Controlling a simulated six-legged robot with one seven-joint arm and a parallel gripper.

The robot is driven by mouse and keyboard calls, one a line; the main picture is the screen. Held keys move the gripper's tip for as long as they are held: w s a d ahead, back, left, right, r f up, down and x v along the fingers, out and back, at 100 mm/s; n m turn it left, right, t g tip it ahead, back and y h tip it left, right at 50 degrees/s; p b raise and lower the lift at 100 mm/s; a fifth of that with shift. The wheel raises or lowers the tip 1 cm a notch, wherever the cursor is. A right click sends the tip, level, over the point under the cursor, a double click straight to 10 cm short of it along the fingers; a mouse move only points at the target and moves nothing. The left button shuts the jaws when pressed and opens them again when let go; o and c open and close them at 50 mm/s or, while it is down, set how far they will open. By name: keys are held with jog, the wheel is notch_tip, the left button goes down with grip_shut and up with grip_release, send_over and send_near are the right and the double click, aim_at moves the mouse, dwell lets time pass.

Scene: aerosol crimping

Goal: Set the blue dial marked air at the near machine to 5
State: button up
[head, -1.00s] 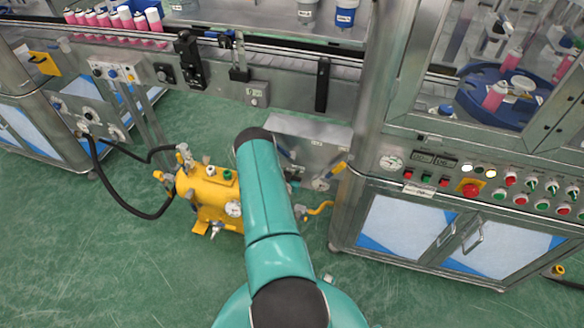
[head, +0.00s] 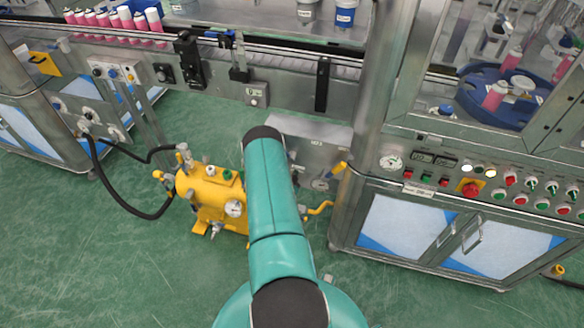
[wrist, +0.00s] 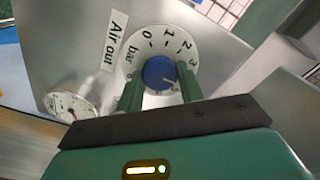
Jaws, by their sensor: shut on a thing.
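The blue dial (wrist: 157,70) is in the middle of the wrist view, on a round white scale (wrist: 150,42) marked "bar". The numbers 0, 1, 2 and 3 run along the scale's upper edge. A label reading "Air out" (wrist: 116,40) is beside it. My gripper (wrist: 159,75) is shut on the dial, one finger on each side. A white pointer mark on the dial faces the lower right, toward figures partly hidden by my fingers, so the exact setting is hard to read. In the head view my arm hides the dial and gripper.
A pressure gauge (wrist: 70,106) is left of the dial. In the head view, a yellow tank (head: 207,190) stands on the green floor left of my arm. A steel cabinet with buttons (head: 470,190) stands to the right. Open floor lies front left.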

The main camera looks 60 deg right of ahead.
jog(key=m, duration=0.6)
jog(key=shift+m, duration=0.3)
dwell(0.4)
jog(key=o, duration=1)
jog(key=s+a, duration=0.2)
jog(key=a, duration=1.1)
jog(key=shift+a, duration=0.3)
jog(key=shift+s+a, duration=0.1)
